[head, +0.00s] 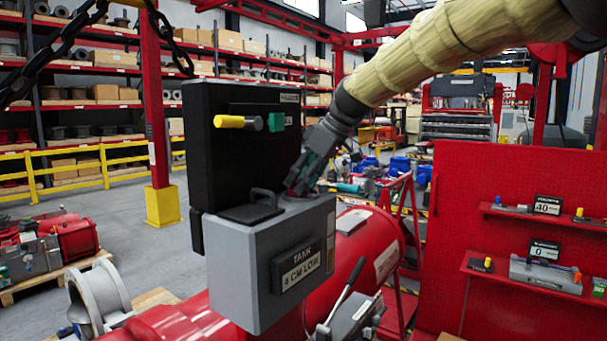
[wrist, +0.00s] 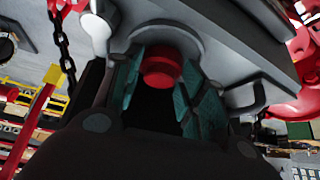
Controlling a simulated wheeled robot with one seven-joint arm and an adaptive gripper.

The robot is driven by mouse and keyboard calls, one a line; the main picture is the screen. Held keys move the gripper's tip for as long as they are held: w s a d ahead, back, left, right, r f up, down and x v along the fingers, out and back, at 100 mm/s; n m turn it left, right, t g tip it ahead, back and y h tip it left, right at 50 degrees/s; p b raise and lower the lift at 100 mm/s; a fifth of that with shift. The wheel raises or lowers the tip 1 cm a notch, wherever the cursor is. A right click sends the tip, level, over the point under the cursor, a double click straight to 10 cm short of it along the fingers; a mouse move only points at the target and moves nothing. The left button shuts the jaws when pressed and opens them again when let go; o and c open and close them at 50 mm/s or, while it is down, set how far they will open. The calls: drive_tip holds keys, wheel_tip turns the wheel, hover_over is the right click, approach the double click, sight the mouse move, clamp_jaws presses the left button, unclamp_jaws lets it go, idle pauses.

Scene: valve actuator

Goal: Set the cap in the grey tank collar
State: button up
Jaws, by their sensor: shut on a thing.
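My gripper (head: 297,187) is low over the right part of the grey tank (head: 245,250), which carries a label reading "TANK 4 CM LOW". In the wrist view, the teal finger pads of my gripper (wrist: 165,95) stand on either side of a red cap (wrist: 160,70), shut on it. In the head view the fingers hide the cap. A rounded grey rim (wrist: 150,27), apparently the tank collar, shows just beyond the cap in the wrist view. Whether the cap touches the collar or sits in it, I cannot tell.
A black lid with a handle (head: 253,206) lies on the tank top beside my gripper. A tall black panel (head: 205,165) with a yellow-tipped lever (head: 235,122) and a green block (head: 276,122) rises behind. A red pegboard (head: 450,210) with shelves stands at right.

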drive_tip(key=shift+d+f, duration=0.1)
drive_tip(key=o, duration=0.9)
drive_tip(key=shift+c, duration=0.2)
drive_tip(key=shift+r, duration=0.2)
drive_tip(key=b+v, duration=0.4)
drive_tip(key=v, duration=0.8)
drive_tip(key=shift+f, duration=0.1)
